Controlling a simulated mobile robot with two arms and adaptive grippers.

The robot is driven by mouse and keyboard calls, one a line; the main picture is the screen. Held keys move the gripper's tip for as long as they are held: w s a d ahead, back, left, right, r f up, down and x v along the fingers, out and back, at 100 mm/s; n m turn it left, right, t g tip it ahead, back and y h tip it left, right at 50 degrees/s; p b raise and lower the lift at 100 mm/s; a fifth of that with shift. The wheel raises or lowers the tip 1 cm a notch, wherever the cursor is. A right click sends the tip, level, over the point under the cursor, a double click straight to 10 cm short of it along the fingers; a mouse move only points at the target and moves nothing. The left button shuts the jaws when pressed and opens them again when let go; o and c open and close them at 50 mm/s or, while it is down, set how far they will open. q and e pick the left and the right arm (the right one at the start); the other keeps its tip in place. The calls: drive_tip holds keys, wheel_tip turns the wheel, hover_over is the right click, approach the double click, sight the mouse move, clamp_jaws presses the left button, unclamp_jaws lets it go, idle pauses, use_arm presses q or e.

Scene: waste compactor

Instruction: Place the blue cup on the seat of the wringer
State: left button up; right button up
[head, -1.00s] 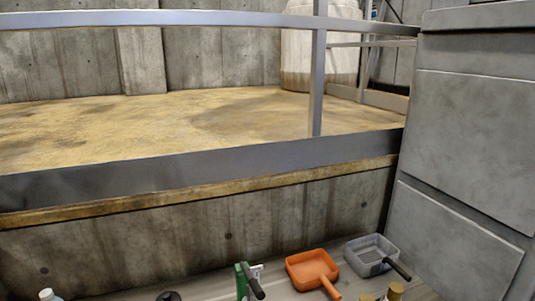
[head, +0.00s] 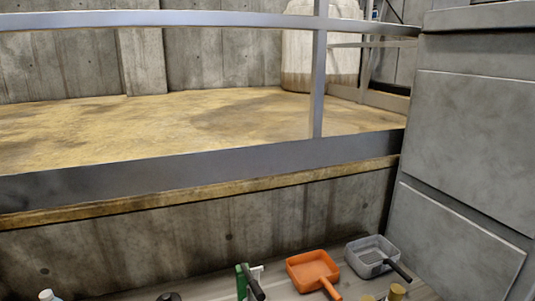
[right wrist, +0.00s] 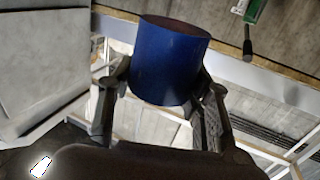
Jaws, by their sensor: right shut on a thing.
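The blue cup (right wrist: 172,58) shows in the right wrist view, held between the two dark fingers of my right gripper (right wrist: 163,90). The gripper is shut on the cup's sides. The cup's dark round end faces the top of the picture. A green item with a black handle (head: 243,281) stands at the bottom of the head view, partly cut off. It also shows at the top right of the right wrist view (right wrist: 254,12). I cannot tell whether it is the wringer, and no seat is clearly visible. My left gripper is not in view.
An orange scoop (head: 312,268) and a grey scoop (head: 368,255) lie on a surface (head: 283,288) at the bottom of the head view. A bottle (head: 47,295) and small brass-coloured pieces (head: 396,292) are near the lower edge. A metal railing (head: 200,165) and grey cabinet (head: 470,130) stand behind.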

drive_tip(key=shift+r, duration=0.15)
drive_tip(key=shift+w+a, duration=0.15)
drive_tip(key=shift+w, duration=0.05)
drive_tip(key=w+a+n+y, duration=0.3)
drive_tip(key=w+a+y, duration=0.2)
drive_tip(key=w, duration=0.7)
drive_tip(key=w+d+r, duration=0.1)
drive_tip(key=w+d, duration=0.2)
drive_tip(key=w, duration=0.7)
drive_tip(key=shift+d+r+n+g+y, duration=0.15)
drive_tip(key=shift+r+n+g+y, duration=0.15)
drive_tip(key=shift+r, duration=0.1)
